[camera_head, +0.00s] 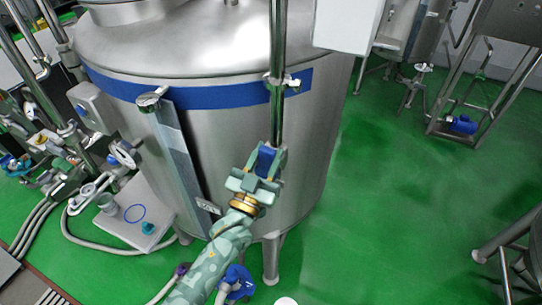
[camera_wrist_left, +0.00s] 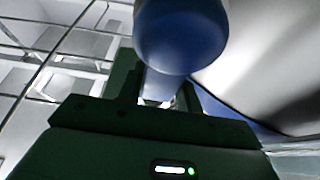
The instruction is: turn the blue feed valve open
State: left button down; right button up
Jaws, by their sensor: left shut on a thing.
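The blue feed valve's handle (camera_head: 266,162) shows between the fingers of my left gripper (camera_head: 263,158), in front of the steel tank at the lower end of a vertical pipe (camera_head: 278,60). My left gripper is shut on this handle. In the left wrist view the blue handle (camera_wrist_left: 181,38) is large, with a rounded end above the dark gripper (camera_wrist_left: 160,92). The valve body is mostly hidden behind the gripper, and I cannot tell the handle's exact angle. My right gripper is not in view.
The large steel tank (camera_head: 225,135) with a blue band stands close behind the gripper. Pipes and handwheel valves (camera_head: 123,154) crowd the left. A blue fitting (camera_head: 238,280) sits low beside my arm. Green floor (camera_head: 400,190) is open to the right.

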pick_arm(q)
jog(key=shift+a+n, duration=0.15)
jog(key=shift+n, duration=0.55)
jog(key=c, duration=1)
grip_release()
jog(key=shift+w, duration=0.15)
jog(key=shift+o, duration=0.2)
jog(key=b+v, duration=0.3)
jog(key=v, duration=1.3)
jog(key=shift+s, duration=0.3)
